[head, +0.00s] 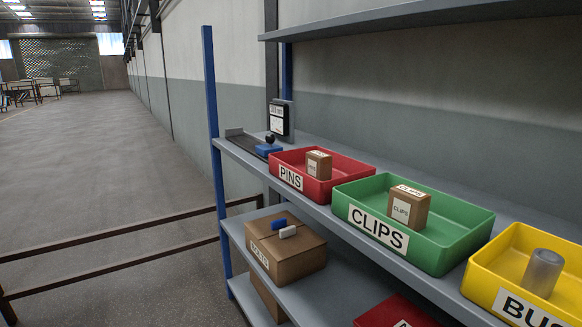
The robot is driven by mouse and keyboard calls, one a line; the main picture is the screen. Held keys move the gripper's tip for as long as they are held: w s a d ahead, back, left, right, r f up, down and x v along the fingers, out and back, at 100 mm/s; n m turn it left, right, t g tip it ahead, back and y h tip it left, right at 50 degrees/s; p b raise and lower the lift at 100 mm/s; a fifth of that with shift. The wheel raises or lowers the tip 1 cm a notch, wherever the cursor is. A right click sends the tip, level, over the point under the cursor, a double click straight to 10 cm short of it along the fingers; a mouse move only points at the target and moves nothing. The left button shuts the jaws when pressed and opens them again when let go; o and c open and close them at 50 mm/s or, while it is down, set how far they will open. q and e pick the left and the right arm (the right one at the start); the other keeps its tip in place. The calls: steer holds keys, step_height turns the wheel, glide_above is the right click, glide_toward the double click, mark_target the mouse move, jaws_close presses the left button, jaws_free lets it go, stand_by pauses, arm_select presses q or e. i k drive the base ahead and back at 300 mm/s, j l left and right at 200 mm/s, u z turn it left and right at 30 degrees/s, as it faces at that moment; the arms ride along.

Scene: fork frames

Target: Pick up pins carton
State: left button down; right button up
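The pins carton (318,165) is a small brown box with a white label. It stands upright inside the red bin (336,190) labelled PINS, on the upper shelf right of the middle of the head view. Neither of my grippers shows in the head view.
On the same shelf (374,236), a green CLIPS bin (458,246) holds a brown carton (408,207), and a yellow bin (480,283) holds a grey cylinder (542,272). A blue object (268,150) lies left of the red bin. A blue post (213,130) stands at the shelf's left end. Another shelf (430,15) hangs above.

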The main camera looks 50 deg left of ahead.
mark_target(319, 165)
steer(key=u, duration=1.3)
